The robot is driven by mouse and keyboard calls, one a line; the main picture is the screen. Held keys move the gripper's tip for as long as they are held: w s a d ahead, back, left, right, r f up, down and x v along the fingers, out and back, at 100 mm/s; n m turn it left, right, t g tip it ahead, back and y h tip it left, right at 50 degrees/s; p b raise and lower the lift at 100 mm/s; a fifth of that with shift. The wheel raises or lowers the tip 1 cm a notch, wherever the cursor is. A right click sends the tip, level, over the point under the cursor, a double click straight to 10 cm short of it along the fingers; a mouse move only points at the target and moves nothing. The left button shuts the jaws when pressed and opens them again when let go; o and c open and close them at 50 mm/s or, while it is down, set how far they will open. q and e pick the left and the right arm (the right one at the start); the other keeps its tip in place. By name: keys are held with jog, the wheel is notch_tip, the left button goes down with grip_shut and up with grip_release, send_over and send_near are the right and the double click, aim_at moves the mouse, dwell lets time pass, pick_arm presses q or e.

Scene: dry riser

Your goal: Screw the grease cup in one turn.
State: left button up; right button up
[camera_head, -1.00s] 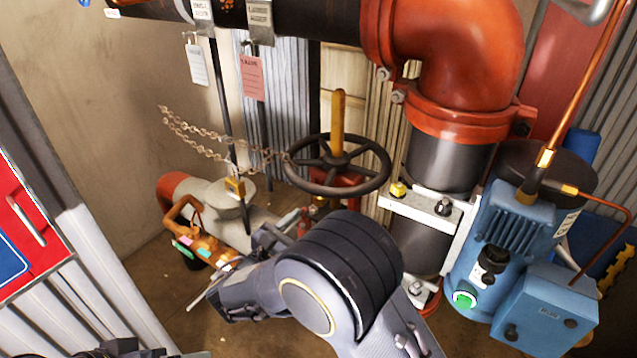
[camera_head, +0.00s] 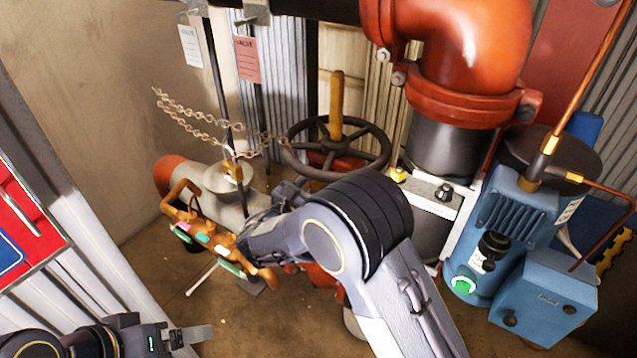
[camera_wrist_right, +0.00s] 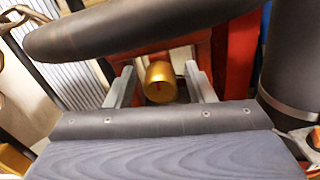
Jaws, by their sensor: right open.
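The grease cup (camera_wrist_right: 160,84), a small brass cup with a red mark on its face, shows in the right wrist view below the handwheel rim. My right gripper (camera_wrist_right: 161,88) is open, with one finger on each side of the cup. A gap shows between each finger and the cup. In the head view my right arm hides the cup and the right fingertips. My left gripper (camera_head: 188,338) is low at the left, away from the valve; its finger opening is not clear.
The dark handwheel (camera_head: 372,176) with its upright yellow stem (camera_head: 337,105) stands close above my right gripper. A chain (camera_head: 205,135) runs left from it. An orange rack (camera_head: 222,245) stands left of my right arm. A blue pump (camera_head: 510,230) and red pipe (camera_head: 450,60) are at the right.

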jog(key=c, duration=1)
jog(key=shift+f+m+b, duration=0.15)
jog(key=shift+m+b, duration=0.25)
jog(key=shift+b, duration=0.4)
jog(key=m+b, duration=0.4)
jog(key=b, duration=0.1)
jog(key=shift+f, duration=0.1)
jog(key=shift+r+m+b, duration=0.2)
jog(key=shift+m+b, duration=0.9)
jog(key=shift+b, duration=0.3)
jog(key=o, duration=1)
jog(key=v, duration=0.8)
